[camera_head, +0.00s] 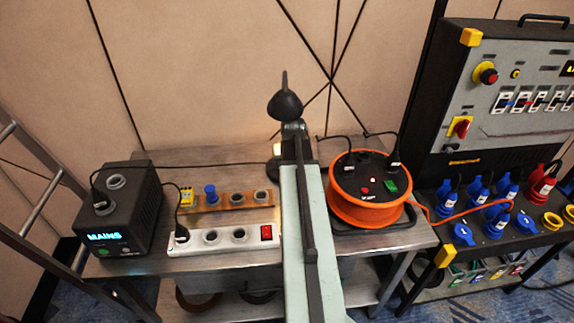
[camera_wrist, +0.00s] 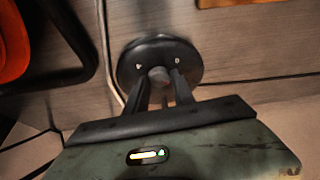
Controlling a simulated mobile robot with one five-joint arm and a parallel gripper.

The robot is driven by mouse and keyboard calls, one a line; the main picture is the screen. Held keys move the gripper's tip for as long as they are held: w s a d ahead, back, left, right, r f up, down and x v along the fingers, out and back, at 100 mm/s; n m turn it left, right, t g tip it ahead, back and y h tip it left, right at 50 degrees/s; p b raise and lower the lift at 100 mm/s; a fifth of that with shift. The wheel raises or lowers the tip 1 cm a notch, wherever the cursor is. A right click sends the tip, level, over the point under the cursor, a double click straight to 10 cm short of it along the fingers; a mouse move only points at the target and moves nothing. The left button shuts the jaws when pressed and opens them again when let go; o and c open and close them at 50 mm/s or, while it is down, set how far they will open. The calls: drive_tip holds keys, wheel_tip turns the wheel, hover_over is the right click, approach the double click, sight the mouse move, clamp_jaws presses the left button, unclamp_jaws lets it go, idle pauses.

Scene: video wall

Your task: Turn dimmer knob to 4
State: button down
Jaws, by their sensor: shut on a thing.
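In the wrist view, a black round disc (camera_wrist: 134,52) with two small pale marks lies over the grey-brown table. A short grey stub (camera_wrist: 158,74), which looks like the dimmer knob, stands at its middle. My gripper (camera_wrist: 160,82) has its two dark fingers on either side of this stub and is shut on it. No scale or number can be read there. In the head view my arm runs over the table, and I cannot make out the fingers or the knob.
An orange cable reel (camera_head: 368,212) stands right of my arm. A white socket strip (camera_head: 250,238), a brown socket strip (camera_head: 222,203) and a black MAINS box (camera_head: 130,216) stand to the left. A power panel (camera_head: 505,135) is at the right. Cables cross the table back.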

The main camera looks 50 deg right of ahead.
drive_tip(key=m, duration=0.1)
drive_tip(key=m+g, duration=0.1)
drive_tip(key=m, duration=0.1)
drive_tip(key=m+h, duration=0.1)
drive_tip(key=shift+w+a+m, duration=0.2)
drive_tip(key=shift+w+m, duration=0.05)
drive_tip(key=shift+m, duration=0.05)
drive_tip(key=m+g, duration=0.1)
drive_tip(key=m, duration=0.1)
drive_tip(key=m+g, duration=0.1)
drive_tip(key=m, duration=0.1)
drive_tip(key=shift+w+m+h, duration=0.2)
drive_tip(key=shift+m+h, duration=0.1)
drive_tip(key=shift+h, duration=0.1)
drive_tip(key=m+g, duration=0.1)
drive_tip(key=m, duration=0.3)
drive_tip(key=shift+w+g, duration=0.2)
drive_tip(key=shift+g, duration=0.2)
drive_tip(key=shift+w+m+g+y, duration=0.1)
drive_tip(key=shift+m+g+y, duration=0.3)
drive_tip(key=shift+m, duration=1.3)
drive_tip(key=c, duration=1.1)
unclamp_jaws()
drive_tip(key=shift+o, duration=0.2)
